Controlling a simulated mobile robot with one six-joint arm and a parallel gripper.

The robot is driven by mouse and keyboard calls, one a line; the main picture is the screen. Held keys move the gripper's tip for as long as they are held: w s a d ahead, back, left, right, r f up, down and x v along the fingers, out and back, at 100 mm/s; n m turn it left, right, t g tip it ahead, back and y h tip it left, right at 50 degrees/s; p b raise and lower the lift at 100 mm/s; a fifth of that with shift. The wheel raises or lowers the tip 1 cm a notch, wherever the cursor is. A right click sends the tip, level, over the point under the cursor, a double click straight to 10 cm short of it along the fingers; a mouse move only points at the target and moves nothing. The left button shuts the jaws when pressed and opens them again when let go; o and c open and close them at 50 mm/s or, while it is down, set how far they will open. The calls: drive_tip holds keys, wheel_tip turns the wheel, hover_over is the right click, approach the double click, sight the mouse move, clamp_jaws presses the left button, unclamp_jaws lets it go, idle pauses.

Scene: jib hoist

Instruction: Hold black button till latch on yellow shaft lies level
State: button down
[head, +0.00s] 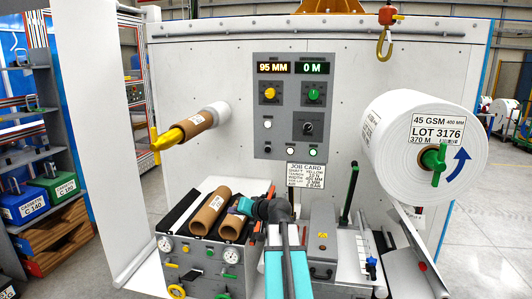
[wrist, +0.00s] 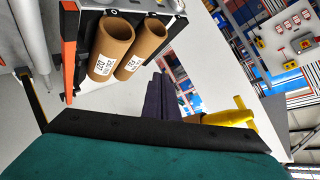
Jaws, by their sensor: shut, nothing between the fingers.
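The yellow shaft (head: 172,137) sticks out at the left of the white machine wall, carrying a brown core. A yellow latch (head: 154,146) at its free end looks roughly upright, not level. In the wrist view the yellow shaft (wrist: 225,118) shows at right with its latch (wrist: 241,103) standing across it. A small black button (head: 268,149) sits low on the left of the grey control panel (head: 290,78). My gripper (head: 240,207) is shut and empty, below the panel and right of the shaft, apart from both. Its dark fingers show in the wrist view (wrist: 158,95).
Brown cores (head: 211,212) lie on the cart (head: 205,262) just left of my gripper. A large white roll (head: 425,145) is at right, with a yellow hook (head: 384,43) hanging above. A grey box (head: 322,245) stands right of my arm. The wall below the shaft is clear.

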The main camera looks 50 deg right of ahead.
sight(268, 150)
drive_tip(key=s+d+r+t+h, duration=0.1)
drive_tip(key=s+d+r, duration=0.2)
drive_tip(key=r, duration=0.6)
drive_tip(key=s+d+r+m+t+h, duration=0.1)
drive_tip(key=s+d+r+t+h, duration=0.1)
drive_tip(key=d+r, duration=0.4)
wheel_tip(268, 150, up, 4)
drive_tip(key=shift+s+f+p, duration=0.25)
drive_tip(key=shift+s+p, duration=0.05)
drive_tip(key=shift+s, duration=0.4)
drive_tip(key=shift+w+d, duration=0.15)
drive_tip(key=shift+d, duration=0.05)
drive_tip(key=shift+w+d+b, duration=0.15)
drive_tip(key=shift+w+d, duration=0.6)
drive_tip(key=shift+d, duration=0.45)
drive_tip(key=shift+w+d+b, duration=0.2)
drive_tip(key=shift+w+d, duration=0.5)
drive_tip(key=shift+d, duration=0.5)
drive_tip(key=shift+w+d+b, duration=0.15)
drive_tip(key=shift+w+d, duration=0.6)
drive_tip(key=shift+d, duration=0.45)
drive_tip(key=shift+w+d+f, duration=0.1)
drive_tip(key=shift+w+d, duration=0.05)
drive_tip(key=shift+w+d+b, duration=0.2)
drive_tip(key=shift+b, duration=0.3)
